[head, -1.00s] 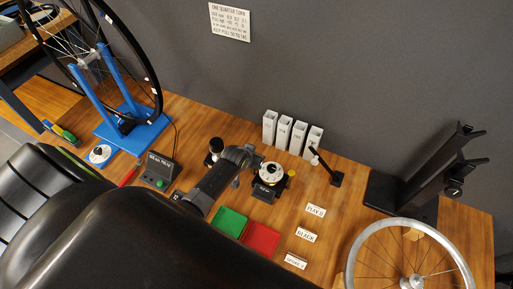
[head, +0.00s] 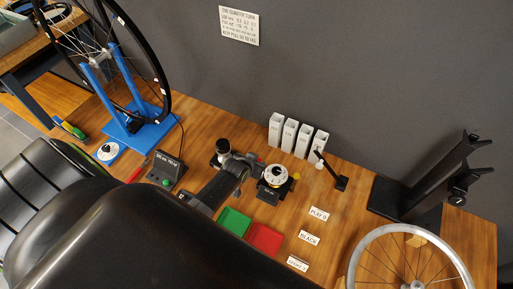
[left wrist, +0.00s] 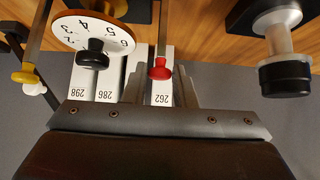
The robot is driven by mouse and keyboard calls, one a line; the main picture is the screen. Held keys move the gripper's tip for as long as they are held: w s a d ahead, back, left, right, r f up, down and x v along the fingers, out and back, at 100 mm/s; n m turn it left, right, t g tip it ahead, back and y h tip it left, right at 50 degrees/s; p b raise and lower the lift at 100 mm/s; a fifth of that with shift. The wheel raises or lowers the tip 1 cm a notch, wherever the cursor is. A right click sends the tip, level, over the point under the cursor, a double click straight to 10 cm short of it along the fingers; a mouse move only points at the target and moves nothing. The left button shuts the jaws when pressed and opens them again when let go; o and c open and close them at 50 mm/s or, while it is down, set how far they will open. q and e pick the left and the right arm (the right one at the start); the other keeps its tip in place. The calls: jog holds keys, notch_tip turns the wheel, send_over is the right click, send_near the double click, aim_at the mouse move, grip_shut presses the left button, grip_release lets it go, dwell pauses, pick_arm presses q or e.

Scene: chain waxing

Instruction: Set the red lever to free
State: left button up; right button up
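The red lever's knob (left wrist: 160,70) shows in the left wrist view on a thin post, just ahead of my left gripper (left wrist: 160,92). Its grey fingers stand apart, one to each side of the knob's line; whether they touch it I cannot tell. In the head view my left gripper (head: 243,165) is just left of the dial device (head: 273,176), and it hides most of the lever. The device's white numbered dial (left wrist: 95,30) has a black knob (left wrist: 92,55). A lever with a yellow knob (left wrist: 25,73) is on its other side. My right gripper is not in view.
A black-topped post (head: 222,147) stands close to the left gripper. White numbered boxes (head: 290,135) stand behind the dial. A black angled lever (head: 331,170) is to the right. Green (head: 234,221) and red (head: 264,238) pads lie in front.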

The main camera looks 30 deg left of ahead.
pick_arm(q)
jog(key=o, duration=0.4)
jog(key=shift+s+f, duration=0.2)
jog(key=shift+w+r, duration=0.1)
jog(key=shift+r, duration=0.1)
jog(key=p+v, duration=0.1)
jog(key=v, duration=1.6)
jog(key=shift+d, duration=0.1)
